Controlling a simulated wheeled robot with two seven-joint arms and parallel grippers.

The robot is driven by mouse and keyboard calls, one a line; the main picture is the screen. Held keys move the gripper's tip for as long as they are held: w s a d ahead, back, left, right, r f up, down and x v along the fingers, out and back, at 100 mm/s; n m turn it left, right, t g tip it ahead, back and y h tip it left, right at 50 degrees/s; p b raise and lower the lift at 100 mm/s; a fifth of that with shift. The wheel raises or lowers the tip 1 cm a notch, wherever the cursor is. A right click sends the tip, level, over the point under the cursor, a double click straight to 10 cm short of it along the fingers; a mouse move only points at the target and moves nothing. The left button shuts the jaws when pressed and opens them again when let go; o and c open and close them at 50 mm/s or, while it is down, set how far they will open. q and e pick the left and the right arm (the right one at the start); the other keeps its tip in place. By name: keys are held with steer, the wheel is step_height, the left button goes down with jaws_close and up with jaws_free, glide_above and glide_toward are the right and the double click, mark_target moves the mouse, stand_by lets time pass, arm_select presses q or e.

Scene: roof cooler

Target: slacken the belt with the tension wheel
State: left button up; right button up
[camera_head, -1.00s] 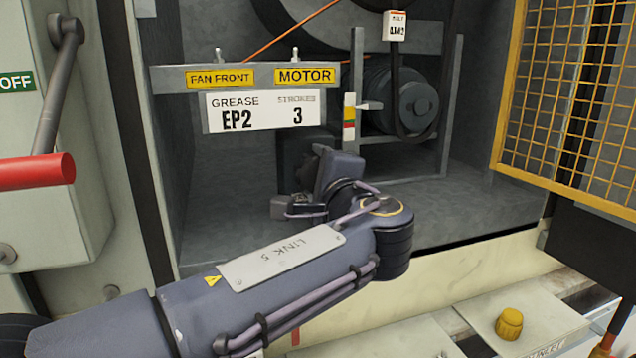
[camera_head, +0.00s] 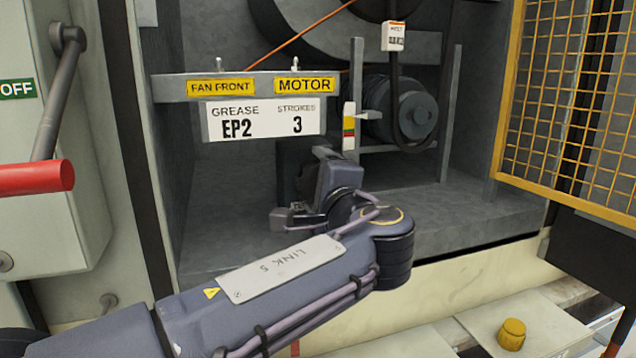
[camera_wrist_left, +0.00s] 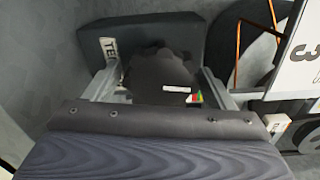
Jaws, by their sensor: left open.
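The tension wheel (camera_wrist_left: 150,78) is a dark, lobed knob in the left wrist view, with a short white mark on its face. It stands in front of a dark housing (camera_wrist_left: 185,42) with a partly visible label starting "TE". My left gripper (camera_wrist_left: 160,82) is open, with one finger at each side of the wheel; I cannot tell whether they touch it. In the head view my left gripper (camera_head: 287,217) is low in the cabinet, and my wrist hides the wheel. The black belt (camera_head: 396,90) loops around the motor pulley. My right gripper is not in view.
A crossbar with yellow signs (camera_head: 250,86) and a grease plate (camera_head: 262,120) hangs above my wrist. A yellow mesh guard (camera_head: 565,100) is at right, a red-handled lever (camera_head: 35,177) at left.

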arm_select(q)
steer(key=v, duration=0.8)
steer(key=shift+p, duration=0.45)
